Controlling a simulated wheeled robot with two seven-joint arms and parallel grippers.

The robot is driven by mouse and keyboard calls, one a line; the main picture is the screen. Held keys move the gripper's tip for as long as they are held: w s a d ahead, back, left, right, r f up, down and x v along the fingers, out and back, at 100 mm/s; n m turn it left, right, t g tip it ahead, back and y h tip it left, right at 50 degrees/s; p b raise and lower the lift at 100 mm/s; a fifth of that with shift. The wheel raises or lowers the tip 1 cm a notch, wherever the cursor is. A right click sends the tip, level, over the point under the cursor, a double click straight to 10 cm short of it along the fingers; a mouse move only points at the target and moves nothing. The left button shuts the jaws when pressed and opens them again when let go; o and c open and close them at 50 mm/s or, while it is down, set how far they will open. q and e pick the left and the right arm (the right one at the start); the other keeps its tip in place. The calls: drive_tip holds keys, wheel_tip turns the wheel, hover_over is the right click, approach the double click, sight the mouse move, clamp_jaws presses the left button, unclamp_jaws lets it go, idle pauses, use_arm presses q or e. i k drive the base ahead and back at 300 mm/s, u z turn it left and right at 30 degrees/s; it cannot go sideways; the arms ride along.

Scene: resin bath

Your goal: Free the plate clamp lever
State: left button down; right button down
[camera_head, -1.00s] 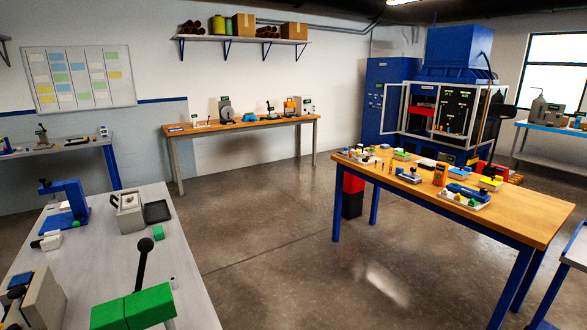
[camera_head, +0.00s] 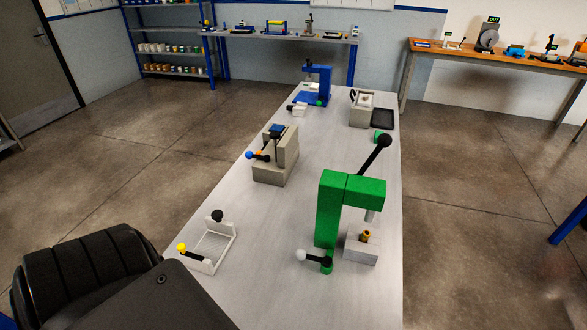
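A white plate-like fixture (camera_head: 214,246) lies on the near left part of the grey bench. A black lever with a yellow ball end (camera_head: 182,248) lies low across its near edge. A black knob (camera_head: 217,215) stands at its far edge. It may be the plate clamp; I see no label. A green press (camera_head: 330,205) stands to its right, with a black lever ending in a white ball (camera_head: 301,255) at its base. A grey block fixture (camera_head: 275,165) behind has a lever with a blue ball (camera_head: 250,155). Neither of my grippers is in view.
The grey bench top (camera_head: 265,265) is clear between the fixtures. A blue press (camera_head: 318,85) and a grey box (camera_head: 362,108) with a black tray (camera_head: 383,119) stand at its far end. The green press's long black-knobbed handle (camera_head: 372,158) sticks up. Floor is open on both sides.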

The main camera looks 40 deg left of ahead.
sight(301, 254)
drive_tip(key=u, duration=1.1)
drive_tip(key=k, duration=0.5)
drive_tip(key=z, duration=1.25)
drive_tip(key=k, duration=0.55)
drive_tip(key=u, duration=0.5)
drive_tip(key=i, duration=0.5)
